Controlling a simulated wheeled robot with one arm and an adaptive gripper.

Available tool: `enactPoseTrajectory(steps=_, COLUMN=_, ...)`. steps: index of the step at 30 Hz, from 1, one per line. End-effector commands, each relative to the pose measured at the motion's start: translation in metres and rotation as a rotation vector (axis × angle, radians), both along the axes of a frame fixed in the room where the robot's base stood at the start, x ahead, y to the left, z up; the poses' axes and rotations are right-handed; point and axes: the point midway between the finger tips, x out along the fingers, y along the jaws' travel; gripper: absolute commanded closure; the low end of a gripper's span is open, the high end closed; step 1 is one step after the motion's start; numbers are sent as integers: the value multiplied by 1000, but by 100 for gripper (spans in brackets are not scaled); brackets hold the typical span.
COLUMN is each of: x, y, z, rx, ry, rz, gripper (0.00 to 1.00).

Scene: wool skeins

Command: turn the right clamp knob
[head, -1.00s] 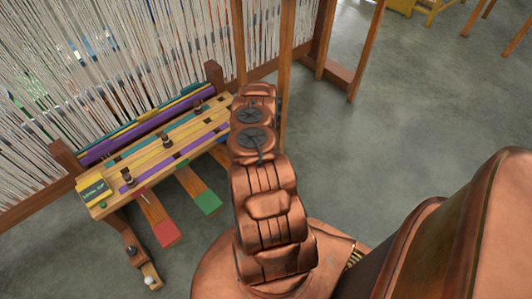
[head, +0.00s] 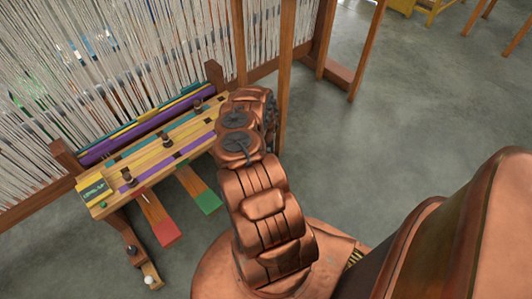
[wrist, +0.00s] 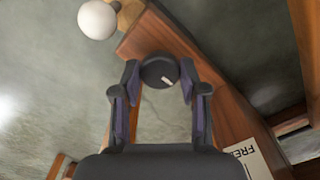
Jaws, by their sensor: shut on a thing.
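A round black knob (wrist: 158,68) with a short white mark toward its lower right sits on a brown wooden beam (wrist: 195,75) in the wrist view. The fingers of my gripper (wrist: 159,82) stand on either side of the knob and are shut on it. In the head view my gripper and this knob are hidden behind my arm. A similar dark knob (head: 131,250) shows at the lower left of the loom in the head view, clear of my arm.
A white ball (wrist: 97,19) is close to the held knob at upper left. A white label reading "FREE" (wrist: 248,160) lies at lower right. The loom's striped wooden board (head: 160,150) and red and green pedals (head: 168,233) are left of my arm. Grey floor is open at right.

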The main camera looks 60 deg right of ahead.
Motion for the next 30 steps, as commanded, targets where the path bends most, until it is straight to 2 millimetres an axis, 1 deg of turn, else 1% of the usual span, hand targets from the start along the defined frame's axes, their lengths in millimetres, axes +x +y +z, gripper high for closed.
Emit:
enactPoseTrajectory(steps=1, x=1, y=-3, z=1, rx=-8, ry=-4, rz=-1, gripper=92)
enactPoseTrajectory(steps=5, x=1, y=-3, z=1, rx=-8, ry=-4, rz=-1, gripper=92)
enactPoseTrajectory(steps=6, x=1, y=-3, z=1, rx=-8, ry=-4, rz=-1, gripper=56)
enactPoseTrajectory(steps=13, x=1, y=-2, z=1, rx=-4, ry=-2, rz=0, gripper=32)
enactPoseTrajectory(steps=23, x=1, y=-1, z=1, rx=-2, ry=-1, rz=0, gripper=32)
enactPoseTrajectory(steps=26, x=1, y=-1, z=5, rx=-2, ry=-2, rz=0, gripper=32)
enactPoseTrajectory(steps=30, x=1, y=-1, z=17, rx=-2, ry=-2, rz=0, gripper=32)
